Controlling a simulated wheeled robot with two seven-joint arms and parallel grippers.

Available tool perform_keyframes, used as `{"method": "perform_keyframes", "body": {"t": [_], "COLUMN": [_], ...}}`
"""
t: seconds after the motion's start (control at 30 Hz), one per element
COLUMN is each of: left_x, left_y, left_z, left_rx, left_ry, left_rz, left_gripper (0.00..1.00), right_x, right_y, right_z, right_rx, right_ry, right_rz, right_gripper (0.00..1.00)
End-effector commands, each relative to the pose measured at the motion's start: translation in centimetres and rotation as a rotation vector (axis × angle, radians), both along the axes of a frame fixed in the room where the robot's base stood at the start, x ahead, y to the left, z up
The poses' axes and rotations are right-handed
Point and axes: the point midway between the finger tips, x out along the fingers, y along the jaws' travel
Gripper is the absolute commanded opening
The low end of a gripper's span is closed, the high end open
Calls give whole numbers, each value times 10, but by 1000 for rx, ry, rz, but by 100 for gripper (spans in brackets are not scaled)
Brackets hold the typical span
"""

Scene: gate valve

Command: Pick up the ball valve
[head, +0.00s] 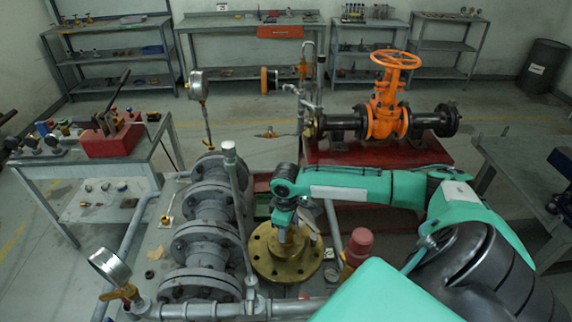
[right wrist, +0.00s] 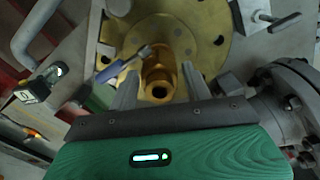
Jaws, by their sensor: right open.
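The ball valve (right wrist: 158,77) is a small brass body with a blue lever (right wrist: 124,66) pointing left in the right wrist view. It lies in front of the round brass flange (right wrist: 190,30), with its open bore facing the camera. My right gripper (right wrist: 160,88) is open, with one finger on each side of the brass body. I cannot tell whether the fingers touch it. In the head view my right gripper (head: 284,236) points down over the brass flange (head: 275,262), and the ball valve is mostly hidden there. My left gripper is not in view.
Grey flanged pipework (head: 208,232) stands left of my right gripper. A red-capped fitting (head: 359,243) stands close on the right. An orange gate valve (head: 388,108) sits on a red stand behind. Clear floor lies further back.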

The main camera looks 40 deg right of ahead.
Motion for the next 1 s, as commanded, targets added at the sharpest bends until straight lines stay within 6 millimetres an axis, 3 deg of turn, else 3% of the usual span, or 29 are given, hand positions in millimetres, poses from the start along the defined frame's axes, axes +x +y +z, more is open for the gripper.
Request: {"method": "perform_keyframes", "body": {"t": [0.03,0.2,0.3,0.77,1.0], "left_x": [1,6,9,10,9], "left_y": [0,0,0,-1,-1], "left_z": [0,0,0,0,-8], "left_rx": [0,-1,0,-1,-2], "left_ry": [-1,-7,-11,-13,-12], "left_rz": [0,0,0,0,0], "left_gripper": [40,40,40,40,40], "right_x": [0,0,0,1,1], "right_y": [0,0,0,0,0], "right_z": [0,0,1,4,29], "right_rx": [0,0,-1,-1,-1], "right_ry": [0,0,0,-3,-5], "right_rz": [0,0,0,0,0], "right_gripper": [48,14,0,0,0]}}
